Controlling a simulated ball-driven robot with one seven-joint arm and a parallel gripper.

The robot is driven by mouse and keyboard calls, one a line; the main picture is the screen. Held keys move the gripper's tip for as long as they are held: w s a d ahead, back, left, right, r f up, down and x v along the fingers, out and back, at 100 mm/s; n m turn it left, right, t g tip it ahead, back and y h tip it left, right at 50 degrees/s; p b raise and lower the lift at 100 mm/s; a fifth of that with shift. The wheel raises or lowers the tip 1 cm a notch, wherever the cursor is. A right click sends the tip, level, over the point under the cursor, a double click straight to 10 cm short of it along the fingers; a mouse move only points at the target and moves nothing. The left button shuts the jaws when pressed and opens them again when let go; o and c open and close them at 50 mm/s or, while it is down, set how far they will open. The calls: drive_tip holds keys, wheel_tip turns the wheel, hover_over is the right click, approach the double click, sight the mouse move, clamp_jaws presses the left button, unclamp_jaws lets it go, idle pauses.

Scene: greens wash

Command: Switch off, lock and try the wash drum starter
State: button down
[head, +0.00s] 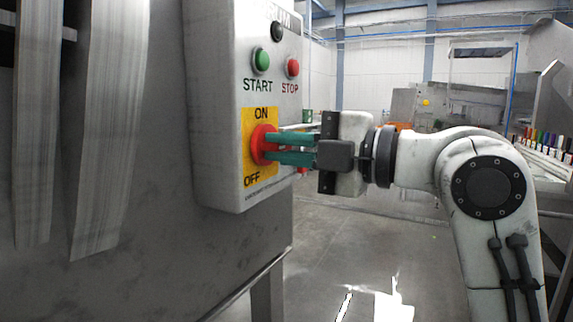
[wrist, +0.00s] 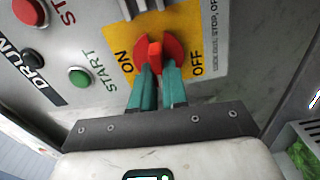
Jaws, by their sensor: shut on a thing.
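The wash drum starter is a grey box (head: 225,120) at centre-left of the head view. It has a dark lamp or button (head: 278,31), a green START button (head: 261,60) and a red STOP button (head: 292,68). Below them a red rotary switch (head: 258,145) sits on a yellow plate (head: 248,122) marked ON and OFF. My gripper (head: 270,148) is shut on the red switch handle (wrist: 155,50) with its green fingers on either side. The fingers partly hide the handle, so I cannot tell its exact setting. I see no padlock on the switch.
Pale hanging strips (head: 110,120) are at left, in front of a grey metal panel. A row of small coloured items (head: 550,152) stands on a bench at far right. Leafy greens (wrist: 303,155) show at the wrist view's lower right. The floor below my arm is clear.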

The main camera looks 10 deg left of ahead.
drive_tip(key=shift+f+n+b, duration=0.2)
drive_tip(key=shift+n+b, duration=0.2)
drive_tip(key=shift+n, duration=0.2)
drive_tip(key=c, duration=1.1)
unclamp_jaws()
drive_tip(key=shift+r, duration=0.1)
drive_tip(key=shift+c, duration=0.2)
drive_tip(key=v, duration=1)
drive_tip(key=shift+s+d+p, duration=0.2)
drive_tip(key=shift+d+p, duration=0.15)
